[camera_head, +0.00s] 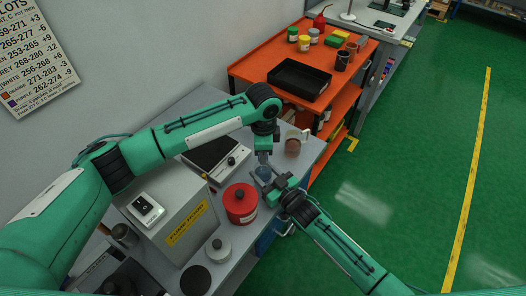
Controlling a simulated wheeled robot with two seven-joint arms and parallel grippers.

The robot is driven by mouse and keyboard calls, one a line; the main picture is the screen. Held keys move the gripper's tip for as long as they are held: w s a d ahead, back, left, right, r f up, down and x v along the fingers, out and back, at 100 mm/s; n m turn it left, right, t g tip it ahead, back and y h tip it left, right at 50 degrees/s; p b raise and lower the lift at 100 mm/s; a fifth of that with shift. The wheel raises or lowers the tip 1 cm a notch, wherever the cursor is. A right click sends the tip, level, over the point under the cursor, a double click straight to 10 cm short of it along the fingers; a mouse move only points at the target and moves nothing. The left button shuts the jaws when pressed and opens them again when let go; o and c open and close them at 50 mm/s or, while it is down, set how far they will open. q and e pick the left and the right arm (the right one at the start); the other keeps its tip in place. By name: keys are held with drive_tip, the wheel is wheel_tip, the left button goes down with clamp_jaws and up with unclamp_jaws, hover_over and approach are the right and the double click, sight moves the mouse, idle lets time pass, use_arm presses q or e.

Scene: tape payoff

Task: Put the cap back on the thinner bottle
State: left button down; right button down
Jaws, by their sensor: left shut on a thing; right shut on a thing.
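My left gripper (263,157) points down over the right end of the bench, just above a small blue-grey bottle (263,172), which looks like the thinner bottle. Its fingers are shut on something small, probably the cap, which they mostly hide. My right gripper (270,184) reaches in from the lower right and is shut on the bottle, at its side. The bottle looks roughly upright. Whether the cap touches the bottle's mouth I cannot tell.
A red can (240,204) with a dark knob stands close left of the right gripper. A brownish jar (293,146) stands behind on the right. A grey machine (172,219) fills the bench's left. An orange cart (333,92) with a black tray stands beyond.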

use_arm(q)
drive_tip(key=m, duration=0.3)
drive_tip(key=shift+m, duration=0.4)
drive_tip(key=c, duration=1.1)
unclamp_jaws()
drive_tip(key=shift+r, duration=0.15)
wheel_tip(320, 180, up, 12)
use_arm(e)
drive_tip(key=c, duration=0.6)
unclamp_jaws()
use_arm(q)
drive_tip(key=shift+f, duration=0.2)
